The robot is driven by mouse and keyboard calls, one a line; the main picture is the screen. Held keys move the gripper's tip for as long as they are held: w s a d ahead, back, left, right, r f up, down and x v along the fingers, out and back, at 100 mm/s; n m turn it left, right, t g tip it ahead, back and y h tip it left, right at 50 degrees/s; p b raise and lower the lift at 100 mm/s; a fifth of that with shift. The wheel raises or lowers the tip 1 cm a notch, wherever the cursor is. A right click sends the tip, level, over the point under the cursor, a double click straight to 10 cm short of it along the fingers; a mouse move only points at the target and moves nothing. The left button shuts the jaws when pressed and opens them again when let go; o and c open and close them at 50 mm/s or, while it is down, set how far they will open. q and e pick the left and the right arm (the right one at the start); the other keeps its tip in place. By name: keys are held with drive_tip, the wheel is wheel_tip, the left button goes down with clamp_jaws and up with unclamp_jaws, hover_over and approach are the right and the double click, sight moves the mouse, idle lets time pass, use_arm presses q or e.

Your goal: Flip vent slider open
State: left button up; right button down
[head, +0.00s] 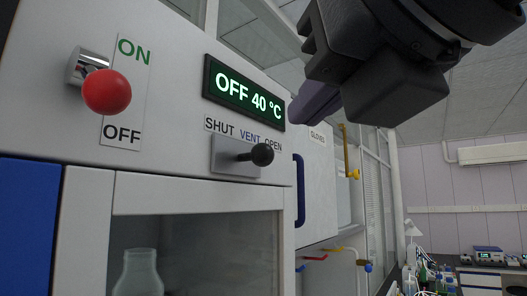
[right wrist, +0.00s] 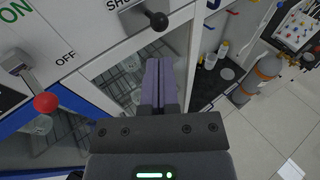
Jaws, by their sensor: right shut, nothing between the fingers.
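The vent slider is a black ball knob (head: 262,154) on a short stem, on a grey plate (head: 226,155) on the white cabinet front. SHUT is printed above the plate's left end, VENT at the middle and OPEN at the right. The knob shows toward the OPEN side, but its stem juts out, so its exact position is unclear. My right gripper (head: 313,104) is above and right of the knob, its purple fingers together and empty. In the right wrist view the knob (right wrist: 158,20) is just beyond the fingertips (right wrist: 159,62), apart from them. My left gripper is not in view.
A red ball lever (head: 107,92) sits left, between ON and OFF labels. A display (head: 243,92) reads OFF 40 °C. Below is a glass door (head: 205,245) with a bottle behind it. A blue handle (head: 299,190) stands right of the knob. Gas cylinders (right wrist: 265,75) stand farther right.

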sight(267, 152)
drive_tip(key=p+x, duration=0.2)
drive_tip(key=x, duration=0.4)
drive_tip(key=shift+w+a, duration=0.15)
drive_tip(key=shift+w, duration=0.2)
drive_tip(key=shift+f, duration=0.1)
drive_tip(key=w+d, duration=0.4)
drive_tip(key=w, duration=0.2)
drive_tip(key=shift+d, duration=0.3)
